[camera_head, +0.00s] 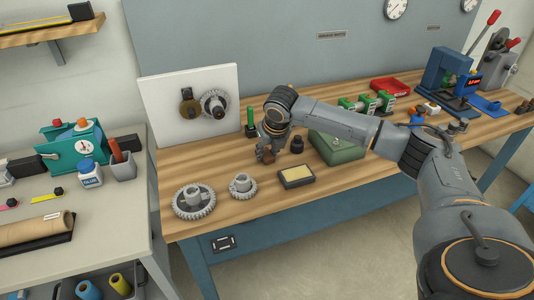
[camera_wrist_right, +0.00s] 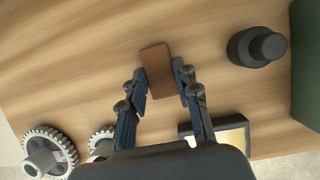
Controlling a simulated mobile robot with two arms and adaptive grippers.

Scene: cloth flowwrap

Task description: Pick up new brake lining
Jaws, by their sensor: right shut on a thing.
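The new brake lining is a small brown block (camera_wrist_right: 157,70) between the fingertips of my right gripper (camera_wrist_right: 163,82) in the right wrist view. My right gripper is shut on it, with a finger against each side. In the head view the brown block (camera_head: 268,157) shows small under my right gripper (camera_head: 266,153), over the wooden bench top. I cannot tell whether it touches the bench. My left gripper is not in either view.
Two grey gears (camera_head: 194,201) (camera_head: 242,186) and a black-rimmed tray with a yellow pad (camera_head: 296,176) lie near the bench's front edge. A black stepped knob (camera_head: 297,145) and a green case (camera_head: 338,147) stand to the right. A white board (camera_head: 165,105) with mounted parts stands behind.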

